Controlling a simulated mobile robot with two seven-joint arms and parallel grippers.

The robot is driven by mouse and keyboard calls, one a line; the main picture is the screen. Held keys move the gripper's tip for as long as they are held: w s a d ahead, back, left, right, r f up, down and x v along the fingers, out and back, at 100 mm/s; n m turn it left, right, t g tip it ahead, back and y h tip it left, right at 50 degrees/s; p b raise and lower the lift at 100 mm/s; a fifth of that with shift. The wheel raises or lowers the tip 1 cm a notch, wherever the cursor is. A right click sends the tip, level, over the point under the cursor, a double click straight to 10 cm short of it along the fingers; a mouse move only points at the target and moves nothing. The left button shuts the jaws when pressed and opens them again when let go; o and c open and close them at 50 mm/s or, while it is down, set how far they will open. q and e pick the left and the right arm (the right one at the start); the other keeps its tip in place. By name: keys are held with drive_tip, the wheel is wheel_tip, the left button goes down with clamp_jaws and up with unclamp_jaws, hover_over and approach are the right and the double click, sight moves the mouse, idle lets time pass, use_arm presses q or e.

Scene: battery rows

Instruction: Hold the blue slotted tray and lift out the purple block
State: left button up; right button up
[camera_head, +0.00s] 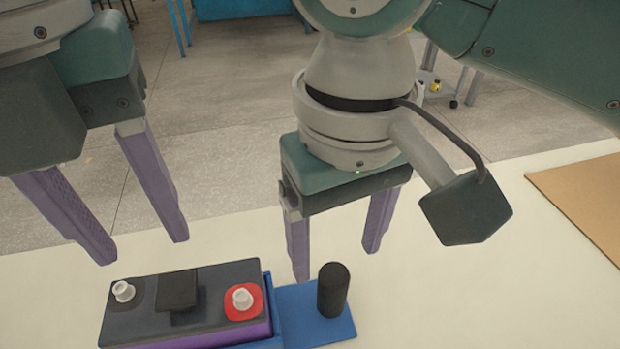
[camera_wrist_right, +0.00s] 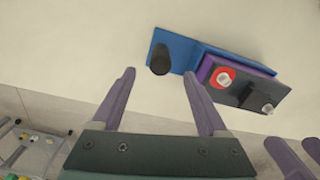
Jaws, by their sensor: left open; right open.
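The purple block (camera_head: 200,338), with a dark top, a dark raised piece and two pale round posts, one on a red patch, sits in the blue slotted tray (camera_head: 300,322) on the table. A black upright peg (camera_head: 333,290) stands on the tray's right end. In the right wrist view, the block (camera_wrist_right: 205,70) and tray (camera_wrist_right: 185,45) lie beyond the fingers. My left gripper (camera_head: 140,249) is open and empty, above and behind the block's left part. My right gripper (camera_head: 336,264) is open and empty, behind the peg; its fingers also show in the right wrist view (camera_wrist_right: 159,75).
The pale tabletop (camera_head: 450,290) is clear right of the tray. A brown flat board (camera_head: 590,195) lies at the table's right. Beyond the table are grey floor and a cart (camera_wrist_right: 30,145).

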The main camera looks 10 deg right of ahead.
sight(333, 291)
wheel_tip(333, 291, down, 9)
drive_tip(key=shift+f, duration=0.1)
drive_tip(key=shift+c, duration=0.3)
clamp_jaws()
idle(0.5)
idle(1.5)
